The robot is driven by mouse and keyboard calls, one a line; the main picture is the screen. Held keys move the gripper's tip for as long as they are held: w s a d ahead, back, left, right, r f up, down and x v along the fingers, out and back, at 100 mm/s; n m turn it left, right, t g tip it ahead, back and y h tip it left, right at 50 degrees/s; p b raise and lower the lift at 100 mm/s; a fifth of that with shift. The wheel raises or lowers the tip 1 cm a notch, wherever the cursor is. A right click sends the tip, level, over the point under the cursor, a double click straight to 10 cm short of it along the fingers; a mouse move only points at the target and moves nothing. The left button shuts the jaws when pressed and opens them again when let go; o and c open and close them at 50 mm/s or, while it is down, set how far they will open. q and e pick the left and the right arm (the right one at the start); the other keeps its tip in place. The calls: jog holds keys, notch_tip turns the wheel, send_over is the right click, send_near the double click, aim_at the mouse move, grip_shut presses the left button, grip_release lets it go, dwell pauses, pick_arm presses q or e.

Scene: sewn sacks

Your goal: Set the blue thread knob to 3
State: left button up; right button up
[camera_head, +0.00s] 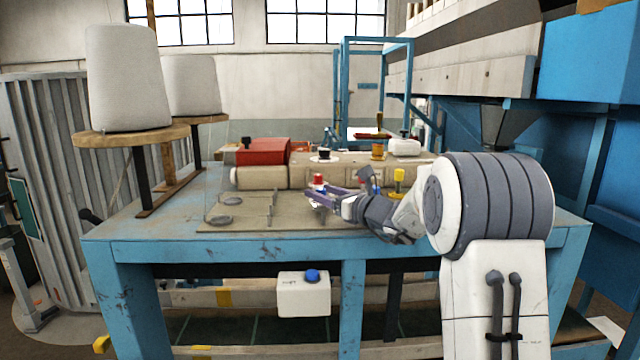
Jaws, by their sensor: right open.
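My right gripper (322,196) reaches in from the right over the sewing table and points left. It is open, with its purplish fingers just below a red-topped knob (318,179). I cannot tell whether the fingers touch anything. A yellow knob (398,176) stands to the right, behind my wrist. No blue thread knob shows clearly between them; my gripper and wrist cover part of that area. A blue round button (312,276) sits on a white box under the table's front edge, well below the gripper. No dial numbers can be read. My left gripper is not in view.
The blue-framed table (150,228) carries a beige machine body (262,178), a red box (262,151), a black knob (324,154) and an orange spool (377,151). Large white thread cones (127,80) stand at left. The table's front left is clear.

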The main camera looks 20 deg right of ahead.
jog(key=shift+w+a, duration=0.2)
jog(key=shift+w, duration=0.25)
jog(key=shift+c, duration=0.3)
grip_shut()
jog(key=m+h+b, duration=0.1)
jog(key=h+b, duration=0.1)
jog(key=b, duration=0.2)
jog(key=m+t+h+b, duration=0.1)
jog(key=h+b, duration=0.1)
jog(key=b, duration=0.3)
jog(key=shift+f+m, duration=0.15)
jog(key=shift+m, duration=0.15)
jog(key=shift+h+b, duration=0.3)
jog(key=shift+b, duration=0.15)
jog(key=shift+r+m, duration=0.2)
jog(key=shift+m, duration=0.1)
